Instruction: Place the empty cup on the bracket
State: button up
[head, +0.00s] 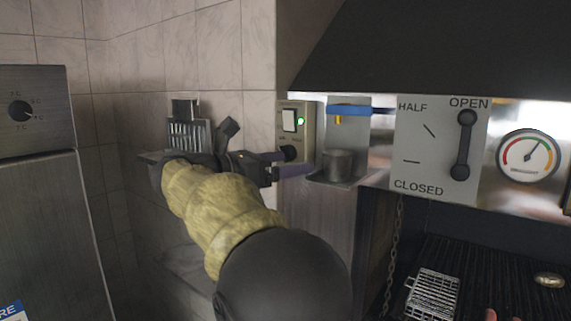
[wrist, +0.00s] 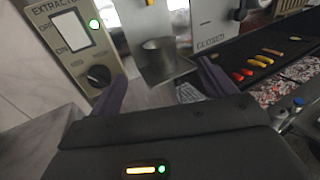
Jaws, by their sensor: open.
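An extractor switch box (head: 296,132) with a lit green lamp is close by my gripper. A lever panel (head: 437,147) and gauge (head: 529,156) are to the right. The grill (head: 490,265) lies below, holding a wire basket (head: 433,294). A wall rack (head: 187,135) is behind my arm.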

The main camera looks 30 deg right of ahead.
dwell(0.4)
jog(key=a+f+m+t+y, duration=0.25)
jog(key=f+y, duration=0.55)
jog(key=f, duration=1.5)
jog(key=s+a+f+m+y, duration=0.5)
jog(key=s+a+f+m, duration=0.1)
jog(key=f, duration=0.4)
jog(key=s+a+f+m+y, duration=0.5)
jog(key=s+a+f+m, duration=0.2)
jog(key=a+f+m, duration=0.1)
notch_tip(320, 180, down, 2)
jog(key=shift+s+f+m, duration=0.1)
jog(key=shift+s+m, duration=0.05)
jog(key=shift+m, duration=0.6)
